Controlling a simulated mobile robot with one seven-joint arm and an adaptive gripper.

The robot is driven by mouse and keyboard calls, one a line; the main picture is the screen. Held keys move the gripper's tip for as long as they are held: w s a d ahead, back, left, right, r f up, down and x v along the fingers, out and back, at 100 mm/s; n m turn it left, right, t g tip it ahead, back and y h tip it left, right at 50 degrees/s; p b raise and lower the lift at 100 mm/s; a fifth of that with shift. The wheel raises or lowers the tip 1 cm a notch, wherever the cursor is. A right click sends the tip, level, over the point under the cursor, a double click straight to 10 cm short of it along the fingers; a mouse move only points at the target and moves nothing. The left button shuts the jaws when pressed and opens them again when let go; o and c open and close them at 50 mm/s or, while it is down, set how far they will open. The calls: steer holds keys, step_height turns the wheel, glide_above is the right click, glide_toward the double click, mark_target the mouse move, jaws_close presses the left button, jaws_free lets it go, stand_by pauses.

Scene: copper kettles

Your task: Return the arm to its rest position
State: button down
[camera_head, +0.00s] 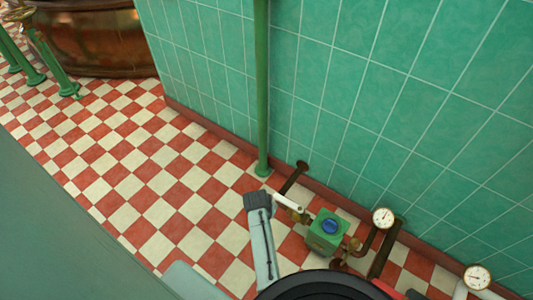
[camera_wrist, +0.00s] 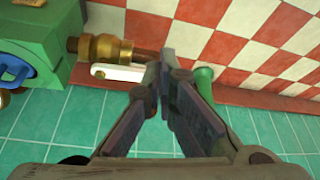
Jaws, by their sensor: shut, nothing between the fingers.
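My gripper (camera_wrist: 161,80) is shut and empty in the wrist view, its two dark fingers meeting at the tips. The tips appear close to a white lever (camera_wrist: 118,72) on a brass fitting (camera_wrist: 100,48); whether they touch it I cannot tell. In the head view, a pale grey part with a dark end, probably of my arm, reaches up beside the white lever (camera_head: 289,202). The gripper's fingers cannot be made out clearly there.
A green box (camera_head: 326,232) with a blue knob (camera_head: 330,226) stands by the tiled wall, near two gauges (camera_head: 383,218) (camera_head: 477,277). A vertical green pipe (camera_head: 262,90) runs along the wall. Checkered floor (camera_head: 130,185) is open at left; a copper kettle (camera_head: 95,40) stands beyond.

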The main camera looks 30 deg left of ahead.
steer(key=shift+s+r, duration=0.25)
steer(key=shift+r, duration=0.3)
